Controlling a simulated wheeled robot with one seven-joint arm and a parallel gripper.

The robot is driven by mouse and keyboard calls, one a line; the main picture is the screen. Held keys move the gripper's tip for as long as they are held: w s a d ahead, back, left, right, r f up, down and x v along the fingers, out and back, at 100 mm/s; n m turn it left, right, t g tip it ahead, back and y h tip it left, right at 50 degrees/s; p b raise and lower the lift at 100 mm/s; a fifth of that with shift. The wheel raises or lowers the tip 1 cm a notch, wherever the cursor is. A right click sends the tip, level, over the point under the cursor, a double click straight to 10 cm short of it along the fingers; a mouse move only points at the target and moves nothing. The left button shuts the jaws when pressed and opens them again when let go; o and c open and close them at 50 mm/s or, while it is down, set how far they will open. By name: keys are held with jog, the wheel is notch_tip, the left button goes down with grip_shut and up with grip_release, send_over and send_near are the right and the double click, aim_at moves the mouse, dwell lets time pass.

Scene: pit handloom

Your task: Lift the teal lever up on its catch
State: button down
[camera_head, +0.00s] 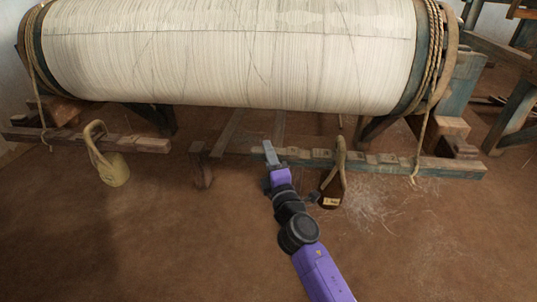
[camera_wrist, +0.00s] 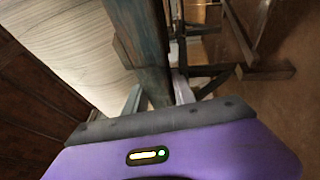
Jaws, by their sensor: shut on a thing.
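The teal lever (camera_head: 440,165) is a long, worn bar below the big roll, at the right of the head view. It runs from my gripper to the right and carries several small wooden blocks. My gripper (camera_head: 269,148) is at its left end. In the wrist view the teal lever (camera_wrist: 140,45) comes down between my two fingers (camera_wrist: 158,98), and they are shut on it. The fingers hide the gripped end. I cannot make out the catch for certain. A short wooden post (camera_head: 201,166) stands just left of my gripper.
The large roll of pale threads (camera_head: 225,50) fills the space above. A dark weight with a rope loop (camera_head: 333,182) is at the lever, right of my gripper. A yellowish weight (camera_head: 113,168) is at the left. The floor (camera_head: 180,250) in front is clear.

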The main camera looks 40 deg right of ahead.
dwell(0.4)
jog(key=shift+m+h, duration=0.3)
jog(key=shift+m, duration=0.4)
jog(key=r+p, duration=0.1)
jog(key=r, duration=0.2)
jog(key=r+p, duration=0.2)
jog(key=r, duration=0.2)
jog(key=shift+s+d, duration=0.1)
jog(key=shift+s, duration=0.1)
jog(key=shift+f, duration=0.3)
jog(key=c, duration=1)
grip_release()
jog(key=shift+c, duration=0.2)
jog(key=shift+f, duration=0.1)
jog(key=b+v, duration=0.1)
jog(key=v, duration=0.6)
jog(key=shift+s+b, duration=0.3)
jog(key=shift+b, duration=0.05)
jog(key=shift+f, duration=0.1)
jog(key=shift+c, duration=0.4)
